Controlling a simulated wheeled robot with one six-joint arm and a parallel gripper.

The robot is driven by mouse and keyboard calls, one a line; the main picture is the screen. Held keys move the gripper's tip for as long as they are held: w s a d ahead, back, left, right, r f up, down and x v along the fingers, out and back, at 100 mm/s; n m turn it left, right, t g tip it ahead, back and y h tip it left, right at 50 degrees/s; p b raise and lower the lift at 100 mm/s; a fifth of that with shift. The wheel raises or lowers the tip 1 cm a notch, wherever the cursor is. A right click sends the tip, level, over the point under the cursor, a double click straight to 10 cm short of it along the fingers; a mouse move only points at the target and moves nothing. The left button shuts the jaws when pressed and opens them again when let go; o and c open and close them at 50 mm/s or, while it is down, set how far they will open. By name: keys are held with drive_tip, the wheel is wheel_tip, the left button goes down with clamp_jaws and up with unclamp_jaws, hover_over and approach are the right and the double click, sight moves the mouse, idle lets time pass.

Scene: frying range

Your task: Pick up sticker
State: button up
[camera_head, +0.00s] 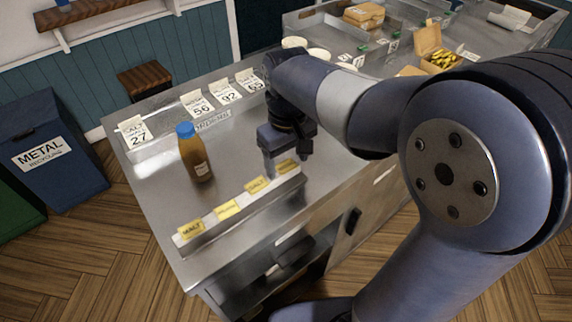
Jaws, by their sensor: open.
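Several yellow stickers lie in a row on a pale strip along the front of the steel counter. One at the left end (190,231) has dark lettering; beside it are a second sticker (227,210) and a third sticker (256,186). A fourth sticker (288,166) is at the right end. My gripper (285,163) points down at this right-end sticker, its fingers open and partly in front of it. I cannot tell whether the fingers touch the sticker or the counter.
An amber bottle with a blue cap (195,157) stands upright left of my gripper. Numbered cards (199,103) line the counter's back edge. White bowls (318,54) and an open box of yellow items (437,57) are farther right. Bare counter (233,151) lies between bottle and gripper.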

drive_tip(key=shift+c, duration=0.5)
drive_tip(key=c, duration=1)
drive_tip(key=shift+o, duration=0.2)
